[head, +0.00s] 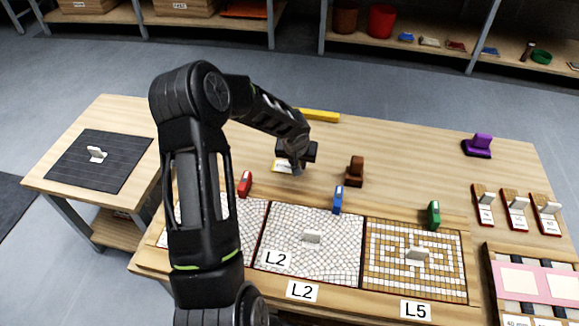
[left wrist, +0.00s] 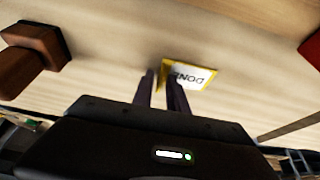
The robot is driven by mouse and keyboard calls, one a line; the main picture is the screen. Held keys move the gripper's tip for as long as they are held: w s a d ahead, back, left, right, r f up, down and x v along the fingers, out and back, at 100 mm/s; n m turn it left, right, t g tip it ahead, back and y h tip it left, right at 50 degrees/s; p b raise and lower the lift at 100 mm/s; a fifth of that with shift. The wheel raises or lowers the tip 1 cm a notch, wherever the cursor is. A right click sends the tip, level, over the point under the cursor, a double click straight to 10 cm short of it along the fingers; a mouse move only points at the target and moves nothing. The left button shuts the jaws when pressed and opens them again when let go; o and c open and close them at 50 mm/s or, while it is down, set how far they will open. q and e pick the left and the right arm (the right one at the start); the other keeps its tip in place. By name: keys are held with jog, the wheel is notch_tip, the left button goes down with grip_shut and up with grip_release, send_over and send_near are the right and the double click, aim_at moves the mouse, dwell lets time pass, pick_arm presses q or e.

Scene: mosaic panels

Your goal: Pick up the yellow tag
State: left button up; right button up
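The yellow tag (head: 283,167) is a small white card with a yellow border, lying on the long wooden table behind the panels. My right gripper is not in view.
A brown stamp-like block (head: 355,171) stands right of my gripper; a red one (head: 245,184) and a blue one (head: 338,200) are nearer the mosaic panels (head: 330,232). A yellow bar (head: 319,115) lies at the back edge. The table behind the brown block is clear.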

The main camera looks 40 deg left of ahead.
pick_arm(q)
grip_shut()
dwell(0.4)
notch_tip(320, 180, up, 10)
jog(key=p, duration=0.2)
dwell(0.3)
dwell(0.5)
